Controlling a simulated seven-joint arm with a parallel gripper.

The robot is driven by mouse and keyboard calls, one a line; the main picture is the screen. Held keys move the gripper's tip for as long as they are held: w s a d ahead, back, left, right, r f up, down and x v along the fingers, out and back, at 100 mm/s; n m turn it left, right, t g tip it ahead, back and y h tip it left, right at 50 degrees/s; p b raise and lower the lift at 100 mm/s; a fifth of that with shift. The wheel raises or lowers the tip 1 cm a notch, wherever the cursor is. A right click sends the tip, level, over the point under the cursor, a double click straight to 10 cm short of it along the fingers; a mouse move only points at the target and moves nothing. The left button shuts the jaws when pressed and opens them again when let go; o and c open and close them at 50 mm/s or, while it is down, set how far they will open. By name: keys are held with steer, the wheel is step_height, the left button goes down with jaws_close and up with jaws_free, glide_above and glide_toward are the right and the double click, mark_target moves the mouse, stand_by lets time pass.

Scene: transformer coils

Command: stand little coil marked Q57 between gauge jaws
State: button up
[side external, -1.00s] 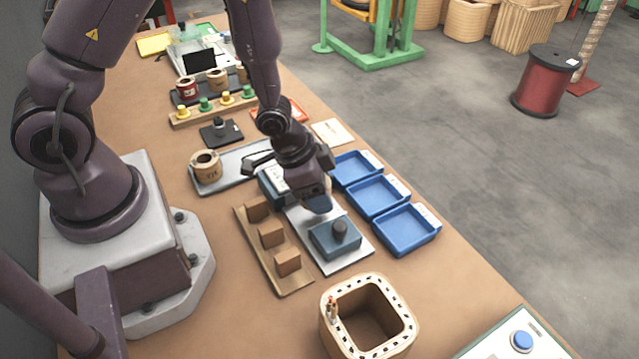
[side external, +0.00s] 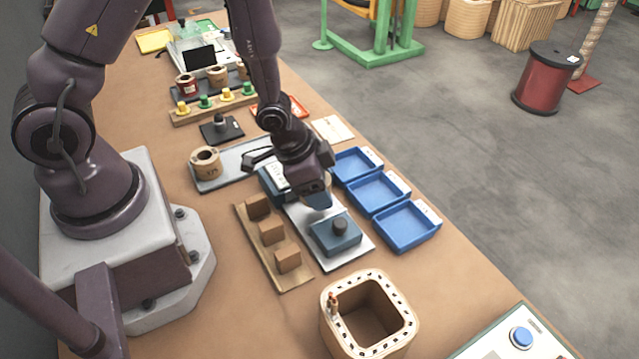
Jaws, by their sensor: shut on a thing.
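My gripper (side external: 318,198) points down over the light plate of the gauge (side external: 352,257). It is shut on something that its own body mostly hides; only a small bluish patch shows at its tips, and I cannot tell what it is. One blue-grey gauge block (side external: 332,241) with a dark knob stands at the near end of the plate. Another blue-grey block (side external: 268,186) with a pale label is partly hidden behind the gripper. A tan coil (side external: 206,163) stands upright on a grey tray (side external: 237,170); its dark marking is too small to read. I cannot make out Q57 anywhere.
A wooden rack with several blocks (side external: 271,232) lies left of the gauge. Blue bins (side external: 406,228) stand right of it. A large square coil (side external: 340,322) stands in front. Coloured pegs (side external: 204,102) and more coils (side external: 188,86) are at the back.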

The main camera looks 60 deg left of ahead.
steer(key=shift+f, duration=0.9)
steer(key=o, duration=1.1)
steer(key=shift+f, duration=0.1)
steer(key=shift+d, duration=0.1)
steer(key=shift+c, duration=1.2)
steer(key=shift+o, duration=0.5)
steer(key=shift+s, duration=0.1)
steer(key=shift+d, duration=0.1)
steer(key=shift+c, duration=0.4)
